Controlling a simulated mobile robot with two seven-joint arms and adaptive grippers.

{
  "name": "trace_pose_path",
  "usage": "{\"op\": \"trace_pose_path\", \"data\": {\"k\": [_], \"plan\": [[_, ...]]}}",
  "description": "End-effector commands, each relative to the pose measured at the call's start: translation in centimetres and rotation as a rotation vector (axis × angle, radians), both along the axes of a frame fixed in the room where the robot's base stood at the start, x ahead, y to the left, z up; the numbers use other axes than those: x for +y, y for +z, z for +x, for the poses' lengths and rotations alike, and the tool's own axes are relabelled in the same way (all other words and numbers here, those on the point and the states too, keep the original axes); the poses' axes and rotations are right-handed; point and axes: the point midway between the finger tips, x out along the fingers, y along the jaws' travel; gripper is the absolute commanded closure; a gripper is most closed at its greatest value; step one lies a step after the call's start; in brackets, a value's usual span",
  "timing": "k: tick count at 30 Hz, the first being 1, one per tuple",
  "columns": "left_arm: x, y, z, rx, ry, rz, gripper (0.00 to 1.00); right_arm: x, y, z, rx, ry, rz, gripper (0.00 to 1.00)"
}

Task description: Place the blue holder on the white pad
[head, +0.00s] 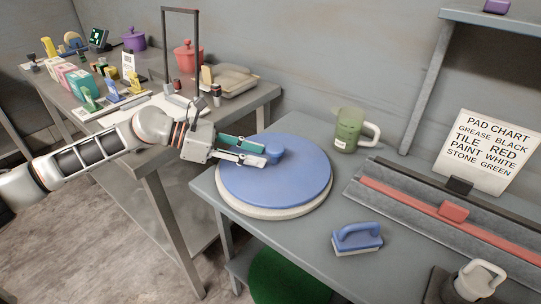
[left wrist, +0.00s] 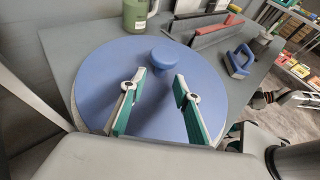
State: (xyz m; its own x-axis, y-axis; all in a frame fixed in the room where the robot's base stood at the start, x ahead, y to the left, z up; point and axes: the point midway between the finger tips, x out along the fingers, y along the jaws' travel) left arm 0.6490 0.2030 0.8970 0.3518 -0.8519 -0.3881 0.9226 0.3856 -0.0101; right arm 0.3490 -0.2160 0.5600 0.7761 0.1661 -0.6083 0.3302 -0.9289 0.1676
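The blue holder (head: 290,178) is a large round disc with a short blue knob near its far side in the left wrist view (left wrist: 164,57). It lies flat on the white pad (head: 285,211), a thick round disc whose pale rim shows along the front and left. My left gripper (head: 265,154) is above the blue disc beside the knob. In the left wrist view its two green-lined fingers are apart, with the knob just beyond their tips. I cannot tell whether either finger touches the disc or knob.
A small blue handled block with a pale base (head: 357,238) stands right of the disc. A green jug (head: 349,130) stands behind it. A rail with a red slider (head: 453,209), a pad chart (head: 486,150) and a pale jug (head: 478,281) are at right. A cluttered bench (head: 258,92) stands left.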

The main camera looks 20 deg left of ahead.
Motion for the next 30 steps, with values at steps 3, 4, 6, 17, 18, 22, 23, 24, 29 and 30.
{"op": "trace_pose_path", "data": {"k": [3,4,6,17,18,22,23,24,29,30], "plan": [[2.2,1.2,-0.9,-0.004,0.002,-0.001,0.69,0.1,0.2,0.1,-0.005,-0.001,0.002,1.00],[2.7,1.4,-1.0,-0.004,0.002,-0.002,0.69,0.1,0.3,0.2,-0.006,0.000,0.002,1.00],[3.6,2.0,-1.4,-0.007,0.001,-0.001,0.69,0.1,0.4,0.3,-0.009,-0.001,0.003,1.00],[5.4,3.2,-2.3,-0.011,-0.002,-0.005,0.69,0.2,1.2,1.0,-0.028,0.000,0.006,1.00],[5.4,3.2,-2.3,-0.011,-0.002,-0.005,0.69,0.2,1.2,1.1,-0.028,-0.001,0.005,1.00],[5.4,3.3,-2.2,-0.012,-0.002,-0.006,0.69,0.2,1.2,1.1,-0.029,-0.001,0.006,1.00],[5.4,3.3,-2.2,-0.012,-0.002,-0.006,0.69,0.2,1.2,1.1,-0.029,-0.001,0.006,1.00],[5.4,3.3,-2.2,-0.012,-0.002,-0.006,0.69,0.2,1.2,1.1,-0.028,0.000,0.006,1.00],[5.4,3.3,-2.2,-0.012,-0.002,-0.006,0.69,0.2,1.0,1.0,-0.024,0.000,0.005,1.00],[5.4,3.3,-2.2,-0.012,-0.002,-0.006,0.69,0.2,0.9,0.9,-0.023,0.000,0.005,1.00]]}}
